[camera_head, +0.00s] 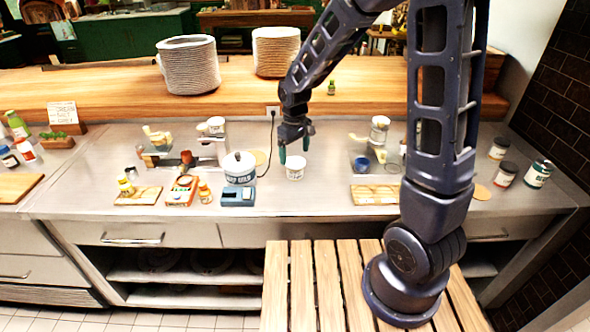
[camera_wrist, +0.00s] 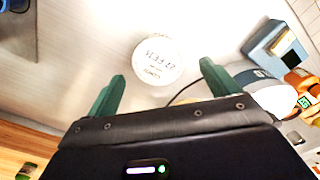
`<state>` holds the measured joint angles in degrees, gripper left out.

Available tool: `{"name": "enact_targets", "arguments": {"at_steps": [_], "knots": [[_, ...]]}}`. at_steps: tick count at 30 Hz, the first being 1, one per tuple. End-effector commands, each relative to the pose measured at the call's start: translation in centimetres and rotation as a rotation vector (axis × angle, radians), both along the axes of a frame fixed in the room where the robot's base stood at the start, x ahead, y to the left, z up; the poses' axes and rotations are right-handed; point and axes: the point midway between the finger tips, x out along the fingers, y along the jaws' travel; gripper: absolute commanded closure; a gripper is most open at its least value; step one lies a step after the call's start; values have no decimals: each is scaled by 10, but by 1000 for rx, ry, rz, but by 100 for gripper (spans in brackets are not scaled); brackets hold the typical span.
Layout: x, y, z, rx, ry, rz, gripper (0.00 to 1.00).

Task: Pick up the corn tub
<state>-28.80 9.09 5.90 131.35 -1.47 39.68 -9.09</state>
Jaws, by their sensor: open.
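The corn tub (camera_head: 295,169) is a small white tub standing upright on the steel counter, just below my gripper in the head view. In the wrist view its round white lid with dark handwriting (camera_wrist: 158,60) shows between and beyond the fingertips. My gripper (camera_head: 294,148) points down over the tub with its two green fingers apart and nothing between them. In the wrist view my gripper (camera_wrist: 162,76) is open, and the tub appears apart from both fingers.
A dark cable (camera_head: 271,145) runs down to the counter nearby. A board (camera_head: 376,194) lies on the right. Stacked plates (camera_head: 188,66) stand on the wooden shelf behind.

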Motion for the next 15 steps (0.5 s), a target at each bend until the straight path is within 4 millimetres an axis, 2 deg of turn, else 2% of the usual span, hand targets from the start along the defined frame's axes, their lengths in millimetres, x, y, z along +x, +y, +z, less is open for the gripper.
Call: {"name": "enact_targets", "arguments": {"at_steps": [3, 11, 15], "knots": [[0, 0, -15, -1, 1, 1, 12], [0, 0, -31, 0, 0, 0, 12], [2, -1, -49, -1, 1, 0, 12]]}}
